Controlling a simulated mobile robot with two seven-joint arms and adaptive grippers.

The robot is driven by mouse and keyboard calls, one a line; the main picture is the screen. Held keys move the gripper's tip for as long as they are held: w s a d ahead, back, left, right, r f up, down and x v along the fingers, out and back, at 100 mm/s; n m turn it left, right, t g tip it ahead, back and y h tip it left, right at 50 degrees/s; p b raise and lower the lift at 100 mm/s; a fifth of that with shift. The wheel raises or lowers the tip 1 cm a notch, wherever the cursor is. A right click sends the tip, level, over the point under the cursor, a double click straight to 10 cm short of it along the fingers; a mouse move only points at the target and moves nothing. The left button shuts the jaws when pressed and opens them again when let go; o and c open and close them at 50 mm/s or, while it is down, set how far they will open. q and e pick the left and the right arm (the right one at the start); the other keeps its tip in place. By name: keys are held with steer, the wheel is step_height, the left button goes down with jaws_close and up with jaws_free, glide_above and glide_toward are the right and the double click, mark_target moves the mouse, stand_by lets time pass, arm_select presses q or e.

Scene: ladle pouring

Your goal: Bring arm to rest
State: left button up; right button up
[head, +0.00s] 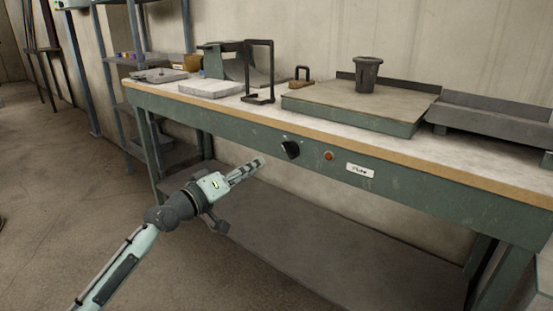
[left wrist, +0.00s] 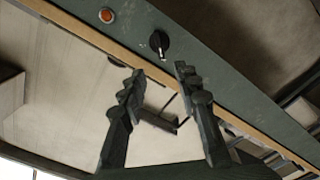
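My left gripper (head: 259,164) is in front of the green workbench, near its front apron and a little left of the black knob (head: 290,149). The left wrist view shows its two dark fingers (left wrist: 159,71) spread apart with a gap and nothing held between them. The knob also shows just past the fingertips in that view (left wrist: 159,42). In the head view, a gap of uncertain depth separates the fingertips from the apron. My right gripper is in neither view.
The workbench (head: 460,165) carries a dark cup (head: 367,78) on a wide slab (head: 330,100), a dark upright frame (head: 272,70) and a pale block (head: 210,88). A red button (head: 328,155) sits on the apron. A shelf rack (head: 110,62) stands behind left. The floor at left is clear.

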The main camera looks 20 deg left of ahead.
arm_select(q)
steer(key=s+d+f+m+g+y+p, duration=0.1)
steer(key=s+f+g, duration=0.2)
steer(key=s+f, duration=0.35)
steer(key=s+d+f+m+g+y+p, duration=0.1)
steer(key=s+f+m+g, duration=0.15)
steer(key=f, duration=0.75)
steer(key=s+d+f+m+g+y, duration=0.1)
steer(key=s+d+f+g, duration=0.1)
steer(key=s+f, duration=0.45)
steer(key=s+a+f+m+g+y+p, duration=0.1)
steer(key=s+f+g+y, duration=0.1)
steer(key=s+f, duration=0.4)
steer(key=s+a+f+m+g+y, duration=0.1)
steer(key=s+f+g, duration=0.3)
steer(key=s, duration=0.8)
step_height(320, 180, down, 2)
steer(key=shift+s+a+y+p, duration=0.4)
steer(key=shift+a+y, duration=0.35)
steer(key=shift+y, duration=0.05)
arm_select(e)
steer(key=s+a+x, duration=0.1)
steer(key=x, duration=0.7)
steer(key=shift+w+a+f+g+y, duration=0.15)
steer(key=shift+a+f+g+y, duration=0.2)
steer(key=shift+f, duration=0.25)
